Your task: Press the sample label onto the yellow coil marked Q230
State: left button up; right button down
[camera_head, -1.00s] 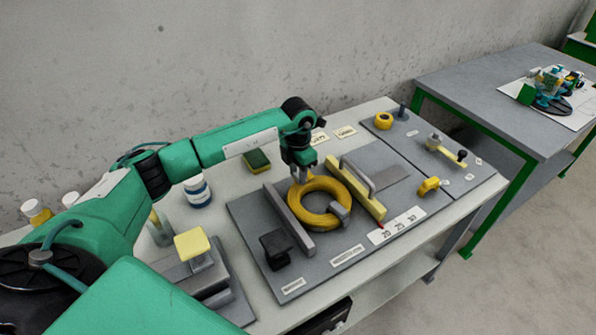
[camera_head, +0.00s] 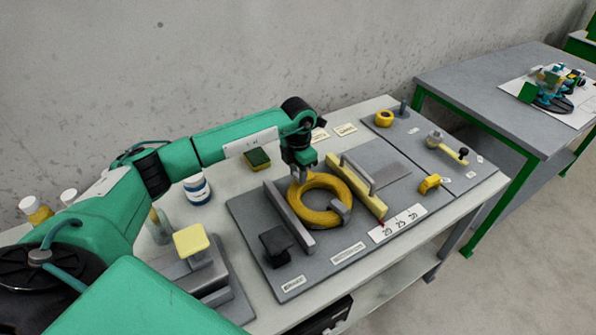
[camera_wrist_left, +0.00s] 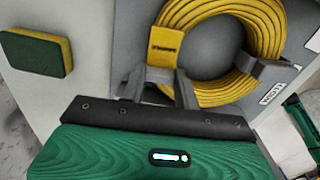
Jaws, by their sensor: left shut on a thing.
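The yellow coil (camera_head: 322,221) lies flat on a grey board, between a grey bar on its left and a yellow-edged bar on its right. In the left wrist view the coil (camera_wrist_left: 270,38) fills the upper part. My left gripper (camera_head: 299,176) is low at the coil's far-left edge, its fingers pointing down. It is shut on a yellow label (camera_wrist_left: 166,45) with small dark print, which lies against the coil's edge in the left wrist view. Whether the label sticks to the coil cannot be told. I cannot read Q230 on the coil. My right gripper is not in view.
The grey board (camera_head: 262,282) also carries a black block (camera_head: 276,246) and a grey clip (camera_head: 341,211) at the coil. A green and yellow sponge (camera_head: 257,159) and a white-blue jar (camera_head: 197,189) stand left of the gripper. A second table (camera_head: 480,75) stands at right.

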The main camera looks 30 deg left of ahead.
pick_arm(q)
jog(key=shift+f, duration=0.1)
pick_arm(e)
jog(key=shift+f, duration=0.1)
pick_arm(q)
jog(key=shift+a, duration=0.1)
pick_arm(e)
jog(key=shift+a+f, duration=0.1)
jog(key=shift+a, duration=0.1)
